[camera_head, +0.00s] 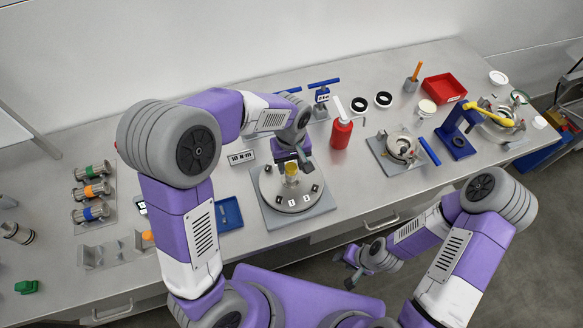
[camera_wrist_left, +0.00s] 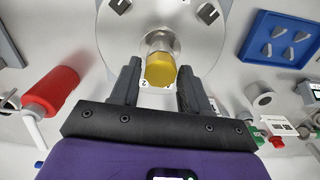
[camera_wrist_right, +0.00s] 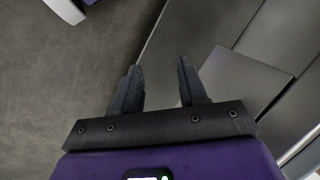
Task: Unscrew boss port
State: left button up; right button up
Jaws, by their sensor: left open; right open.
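The boss port is a yellow hex-topped fitting (camera_head: 291,169) on a metal stub at the middle of a round grey tank lid (camera_head: 275,196). In the left wrist view the yellow hex (camera_wrist_left: 160,71) sits between the two fingers of my left gripper (camera_wrist_left: 157,85), with a gap on each side. In the head view my left gripper (camera_head: 291,158) is open just above and behind the fitting. My right gripper (camera_head: 351,272) is open and empty, off the front edge of the bench; its fingers (camera_wrist_right: 158,88) show only floor and cabinet fronts between them.
A red bottle (camera_head: 341,134) stands right of the lid, and a blue tray (camera_head: 229,214) lies to its left. A clamp fixture (camera_head: 400,148) and blue stand (camera_head: 456,138) are further right. Coloured cylinders (camera_head: 91,191) lie at the left. Bare bench lies before the clamp fixture.

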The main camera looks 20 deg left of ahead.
pick_arm(q)
jog(key=m, duration=0.5)
jog(key=shift+d+m+p, duration=0.1)
jog(key=shift+m+p, duration=0.2)
jog(key=shift+p, duration=0.05)
jog(key=m+p, duration=0.1)
jog(key=m, duration=0.3)
jog(key=shift+m, duration=1.3)
jog(key=m+p, duration=0.1)
jog(key=m, duration=0.2)
jog(key=shift+m, duration=0.3)
jog(key=m+p, duration=0.2)
jog(key=m, duration=0.1)
jog(key=shift+d+m, duration=0.1)
jog(key=shift+m, duration=0.2)
jog(key=shift+s+m, duration=0.1)
jog(key=shift+m, duration=0.6)
jog(key=m+p, duration=0.2)
jog(key=m, duration=0.1)
jog(key=shift+r, duration=0.1)
jog(key=shift+m+p, duration=0.35)
jog(key=shift+m, duration=0.65)
